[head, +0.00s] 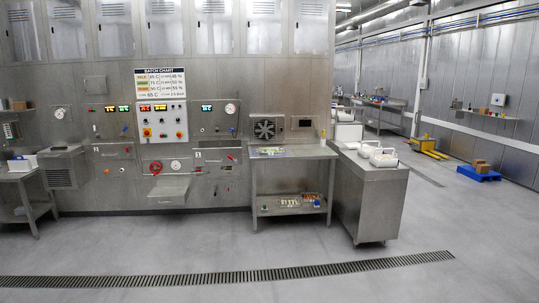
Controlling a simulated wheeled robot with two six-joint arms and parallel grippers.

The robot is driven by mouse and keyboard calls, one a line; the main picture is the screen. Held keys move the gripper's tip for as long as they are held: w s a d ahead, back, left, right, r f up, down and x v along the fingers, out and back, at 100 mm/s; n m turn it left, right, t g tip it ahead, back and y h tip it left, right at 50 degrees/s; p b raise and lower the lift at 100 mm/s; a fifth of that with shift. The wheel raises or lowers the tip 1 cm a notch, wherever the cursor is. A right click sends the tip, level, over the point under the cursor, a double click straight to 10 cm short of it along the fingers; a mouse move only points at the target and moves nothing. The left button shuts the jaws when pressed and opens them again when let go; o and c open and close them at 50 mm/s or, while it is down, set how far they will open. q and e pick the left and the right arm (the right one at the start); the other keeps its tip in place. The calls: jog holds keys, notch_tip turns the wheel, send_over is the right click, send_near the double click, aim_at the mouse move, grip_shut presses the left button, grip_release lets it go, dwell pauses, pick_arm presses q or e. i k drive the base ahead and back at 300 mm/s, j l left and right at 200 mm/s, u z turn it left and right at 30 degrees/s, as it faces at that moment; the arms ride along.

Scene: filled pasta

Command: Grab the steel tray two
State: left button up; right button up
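No steel tray can be clearly told apart, nor any number two on one. A flat item with yellowish-green contents (268,151) lies on the steel table (310,153) right of the machine panel; I cannot tell if it is a tray. A steel basin or drawer (168,192) juts out low from the panel, and a second, boxier steel unit (62,168) juts out further left. Small white tags on the panel are too small to read surely. Neither of my grippers is in view.
A steel cabinet (371,205) with white containers on top stands right of the table. The table's lower shelf (290,206) holds small items. A side table (22,188) stands far left. A blue pallet (479,174) lies back right. The floor in front is clear, crossed by a drain grate (230,276).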

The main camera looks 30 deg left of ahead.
aim_at(273, 150)
jog(key=i+j+u, duration=0.6)
jog(key=i+j, duration=0.2)
jog(key=i+j+u, duration=0.35)
jog(key=i, duration=0.15)
jog(key=i+j+u, duration=0.15)
jog(key=i+u, duration=0.15)
jog(key=i, duration=0.15)
jog(key=i+u, duration=0.3)
jog(key=i, duration=1.05)
jog(key=i+j+z, duration=0.1)
jog(key=i, duration=0.8)
jog(key=i+j+z, duration=0.1)
jog(key=i+z, duration=0.4)
jog(key=i+j+z, duration=0.3)
jog(key=z, duration=0.15)
jog(key=i+j+z, duration=0.75)
jog(key=j+z, duration=0.2)
jog(key=i+j+z, duration=0.2)
jog(key=j+z, duration=0.3)
jog(key=j, duration=0.25)
jog(key=i+j, duration=0.1)
jog(key=i, duration=0.35)
